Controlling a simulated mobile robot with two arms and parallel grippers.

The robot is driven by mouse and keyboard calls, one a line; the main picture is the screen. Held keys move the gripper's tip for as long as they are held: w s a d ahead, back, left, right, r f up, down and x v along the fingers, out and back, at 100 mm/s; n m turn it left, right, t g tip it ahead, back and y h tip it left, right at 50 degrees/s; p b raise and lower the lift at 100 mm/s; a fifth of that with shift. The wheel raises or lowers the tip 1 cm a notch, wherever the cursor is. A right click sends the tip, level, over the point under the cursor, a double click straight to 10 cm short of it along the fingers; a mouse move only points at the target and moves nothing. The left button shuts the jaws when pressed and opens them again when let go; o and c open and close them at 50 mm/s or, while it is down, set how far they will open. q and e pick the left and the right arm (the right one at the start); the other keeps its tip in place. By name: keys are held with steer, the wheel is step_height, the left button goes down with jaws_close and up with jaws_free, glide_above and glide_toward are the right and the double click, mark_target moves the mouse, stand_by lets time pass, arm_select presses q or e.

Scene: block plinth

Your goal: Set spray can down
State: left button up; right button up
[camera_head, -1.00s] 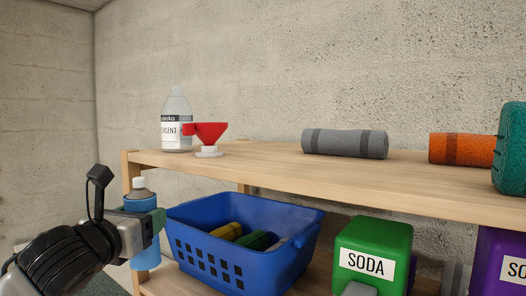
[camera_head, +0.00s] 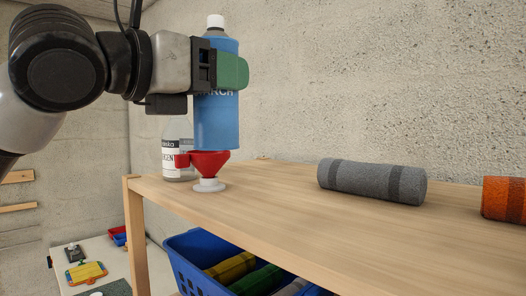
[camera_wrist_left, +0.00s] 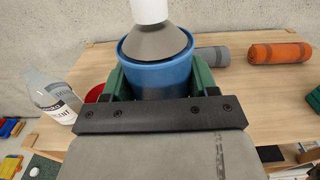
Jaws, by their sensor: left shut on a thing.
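The spray can (camera_head: 217,125) is a blue cylinder with a white cap and partly hidden lettering. My left gripper (camera_head: 232,72) is shut on its upper part and holds it upright. In the head view the can's bottom appears just above or in front of the red funnel (camera_head: 209,163); I cannot tell the exact depth. In the left wrist view the can (camera_wrist_left: 158,75) sits between the green fingers of the gripper (camera_wrist_left: 158,85). The wooden shelf top (camera_head: 290,215) lies below the can. My right gripper is not in view.
A detergent bottle (camera_head: 176,140) stands at the shelf's left end, behind the funnel. A grey rolled towel (camera_head: 372,181) and an orange one (camera_head: 503,199) lie to the right. The shelf top between funnel and grey towel is clear. A blue basket (camera_head: 190,270) is below.

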arm_select(q)
steer(key=w+d+f+p, duration=0.1)
steer(key=f, duration=0.1)
steer(key=w+d+f+p, duration=0.1)
steer(key=w+d+f, duration=0.1)
steer(key=f, duration=0.1)
steer(key=w+d+f+p, duration=0.1)
steer(key=w+d+f, duration=0.1)
steer(key=f, duration=0.1)
steer(key=shift+w+d+p, duration=0.15)
steer(key=shift+w+p, duration=0.1)
steer(key=shift+p, duration=0.05)
steer(key=shift+f, duration=0.25)
steer(key=shift+w+d+f, duration=0.1)
steer(key=shift+w, duration=0.05)
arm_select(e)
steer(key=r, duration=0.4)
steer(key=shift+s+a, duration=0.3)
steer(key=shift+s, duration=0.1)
arm_select(q)
steer(key=shift+d+f, duration=0.1)
steer(key=o, duration=0.9)
steer(key=shift+o, duration=1)
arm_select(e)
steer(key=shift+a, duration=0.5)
